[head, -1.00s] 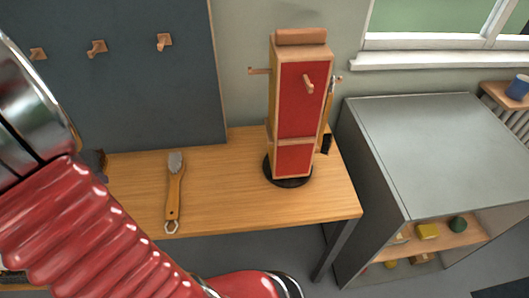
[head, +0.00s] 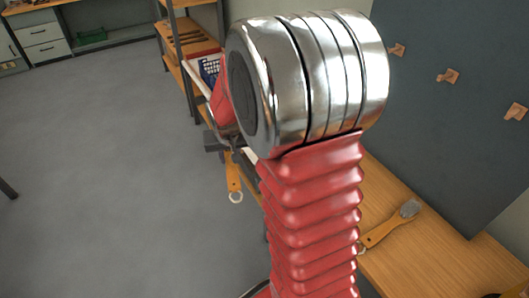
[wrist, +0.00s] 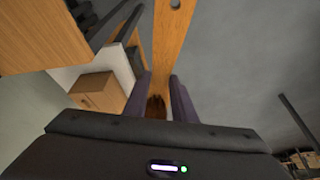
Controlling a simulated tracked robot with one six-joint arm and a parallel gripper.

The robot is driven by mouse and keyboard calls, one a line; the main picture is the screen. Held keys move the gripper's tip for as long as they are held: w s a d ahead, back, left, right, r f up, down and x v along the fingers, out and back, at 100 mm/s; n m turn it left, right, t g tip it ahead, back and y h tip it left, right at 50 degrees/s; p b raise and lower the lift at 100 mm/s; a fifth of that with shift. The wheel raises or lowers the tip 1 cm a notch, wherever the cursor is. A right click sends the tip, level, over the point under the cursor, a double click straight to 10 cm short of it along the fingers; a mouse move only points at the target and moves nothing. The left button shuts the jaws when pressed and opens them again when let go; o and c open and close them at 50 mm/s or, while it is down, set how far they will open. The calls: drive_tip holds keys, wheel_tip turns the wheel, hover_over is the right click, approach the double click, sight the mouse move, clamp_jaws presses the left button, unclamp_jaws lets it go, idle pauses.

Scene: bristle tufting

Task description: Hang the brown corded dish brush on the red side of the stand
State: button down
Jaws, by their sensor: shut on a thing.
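My gripper (head: 226,148) is left of the table in the head view, out over the floor, partly behind my arm. It is shut on a brush with an orange-brown wooden handle (head: 234,178). The handle hangs down and ends in a pale loop. In the wrist view the handle (wrist: 171,42) runs up from between the dark fingers (wrist: 163,98), with a hole near its far end. A dark brown patch, perhaps bristles, shows between the fingers; the rest of the head is hidden. The stand is in neither current view.
A second brush with a grey head (head: 408,209) lies on the wooden table (head: 420,260). A dark board with several wooden pegs (head: 447,76) stands behind it. Shelving with a blue basket (head: 210,68) stands at the back. Open floor (head: 110,160) lies to the left.

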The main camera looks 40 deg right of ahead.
drive_tip(key=w+a+n+y, duration=0.1)
drive_tip(key=w+a+n, duration=0.1)
drive_tip(key=a, duration=0.6)
drive_tip(key=w+a+n, duration=0.2)
drive_tip(key=a+n, duration=0.1)
drive_tip(key=a, duration=0.5)
drive_tip(key=shift+w+a+f+t+y, duration=0.25)
drive_tip(key=shift+w+t+y, duration=0.05)
drive_tip(key=shift+y, duration=0.1)
